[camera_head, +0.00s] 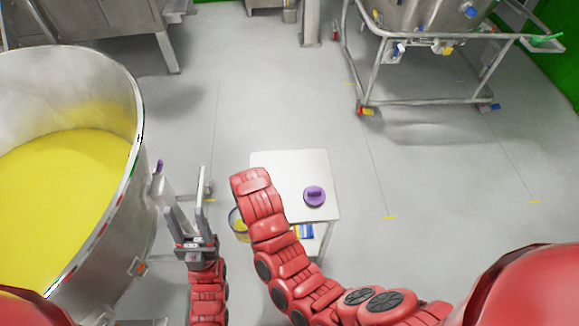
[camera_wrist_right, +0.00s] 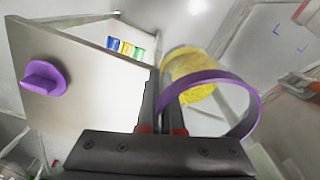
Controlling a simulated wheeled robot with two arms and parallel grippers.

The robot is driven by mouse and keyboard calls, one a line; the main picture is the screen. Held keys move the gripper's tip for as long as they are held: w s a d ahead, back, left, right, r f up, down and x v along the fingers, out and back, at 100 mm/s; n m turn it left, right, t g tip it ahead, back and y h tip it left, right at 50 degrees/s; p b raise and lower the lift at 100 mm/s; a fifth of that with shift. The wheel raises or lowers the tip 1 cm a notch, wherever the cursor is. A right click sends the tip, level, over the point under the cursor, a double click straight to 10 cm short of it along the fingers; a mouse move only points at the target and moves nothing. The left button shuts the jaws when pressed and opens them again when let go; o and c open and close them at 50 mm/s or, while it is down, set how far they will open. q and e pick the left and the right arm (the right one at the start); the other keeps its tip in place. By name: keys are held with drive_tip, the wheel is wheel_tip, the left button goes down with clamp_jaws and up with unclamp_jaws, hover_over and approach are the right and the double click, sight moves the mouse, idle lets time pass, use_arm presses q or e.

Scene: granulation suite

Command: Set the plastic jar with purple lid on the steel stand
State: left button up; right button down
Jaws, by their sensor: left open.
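A clear plastic jar (camera_wrist_right: 190,92) with a purple rim and yellow contents shows in the right wrist view. Its purple ring (camera_wrist_right: 257,108) stands out around an open top. In the head view the jar (camera_head: 238,222) is beside the stand, partly hidden by my right arm. My right gripper (camera_wrist_right: 160,105) appears closed on the jar's near rim; its fingers are hidden in the head view. A purple lid with a knob (camera_head: 314,196) lies on the pale top of the small stand (camera_head: 295,165); it also shows in the wrist view (camera_wrist_right: 42,78). My left gripper (camera_head: 185,195) is open and empty.
A large steel vat (camera_head: 140,215) of yellow powder stands at the left, close to my left gripper. Small blue, green and yellow items (camera_wrist_right: 125,48) sit below the stand's top. A wheeled steel frame (camera_head: 420,101) stands at back right. The floor between is clear.

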drive_tip(key=w+d, duration=0.1)
drive_tip(key=w+b, duration=0.1)
drive_tip(key=w, duration=0.1)
drive_tip(key=w+d+b, duration=0.1)
drive_tip(key=shift+w+d+f, duration=0.25)
drive_tip(key=shift+w+d, duration=0.05)
drive_tip(key=shift+w+d+r+p, duration=0.2)
drive_tip(key=shift+w+d+p, duration=0.45)
drive_tip(key=shift+w, duration=0.05)
drive_tip(key=w+d, duration=0.1)
drive_tip(key=w, duration=0.1)
drive_tip(key=w+d+p, duration=0.1)
drive_tip(key=w, duration=0.1)
drive_tip(key=w+d+f, duration=0.1)
drive_tip(key=w+d, duration=0.1)
drive_tip(key=shift+w, duration=0.4)
drive_tip(key=shift+w+d+f, duration=0.1)
drive_tip(key=shift+d, duration=0.05)
drive_tip(key=shift+f+p, duration=0.5)
drive_tip(key=shift+f, duration=1.2)
